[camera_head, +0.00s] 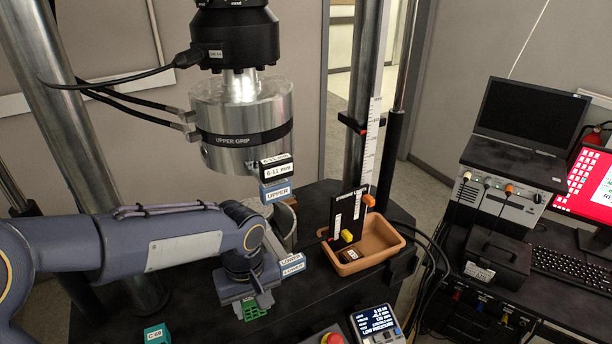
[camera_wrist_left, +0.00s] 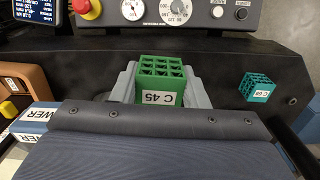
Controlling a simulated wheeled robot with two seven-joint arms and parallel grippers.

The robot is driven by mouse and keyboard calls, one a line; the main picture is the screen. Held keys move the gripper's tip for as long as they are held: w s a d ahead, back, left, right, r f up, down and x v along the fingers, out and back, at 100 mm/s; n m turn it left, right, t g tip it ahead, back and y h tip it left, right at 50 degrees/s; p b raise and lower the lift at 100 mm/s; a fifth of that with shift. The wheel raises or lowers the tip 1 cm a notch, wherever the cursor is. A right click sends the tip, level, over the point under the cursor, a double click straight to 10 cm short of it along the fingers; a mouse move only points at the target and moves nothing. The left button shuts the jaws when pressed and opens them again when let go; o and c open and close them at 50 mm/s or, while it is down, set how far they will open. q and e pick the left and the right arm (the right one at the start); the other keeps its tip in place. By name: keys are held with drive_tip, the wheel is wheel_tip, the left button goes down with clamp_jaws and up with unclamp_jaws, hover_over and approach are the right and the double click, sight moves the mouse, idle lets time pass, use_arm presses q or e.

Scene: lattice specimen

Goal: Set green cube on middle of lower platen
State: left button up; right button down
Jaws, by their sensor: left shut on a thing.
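The green lattice cube (camera_wrist_left: 160,80), labelled C 45, sits between the two grey fingers of my left gripper (camera_wrist_left: 160,88) in the left wrist view. In the head view my left gripper (camera_head: 251,300) points down, shut on the green cube (camera_head: 254,311), of which only the lower part shows. They are in front of the lower grip, marked by a LOWER label (camera_head: 292,262). The lower platen is mostly hidden behind my left arm; I cannot tell its top face. The upper grip (camera_head: 243,125) hangs above it. My right gripper is not in view.
A teal cube (camera_head: 157,334) stands on the black bench at front left, also in the wrist view (camera_wrist_left: 258,88). A tan tray (camera_head: 375,262) holds small parts at right. A control box (camera_head: 378,325) and a red button (camera_head: 332,339) are at the front edge.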

use_arm(q)
drive_tip(key=w+a+f+m+b, duration=0.1)
drive_tip(key=w+a+f, duration=0.1)
drive_tip(key=w+a+f+m+b, duration=0.1)
drive_tip(key=w+a+f+m, duration=0.1)
drive_tip(key=w+a, duration=0.1)
drive_tip(key=w+a+f+m, duration=0.2)
drive_tip(key=w+a+f, duration=0.1)
drive_tip(key=shift+b, duration=0.4)
drive_tip(key=shift+s, duration=0.1)
drive_tip(key=shift+d, duration=0.1)
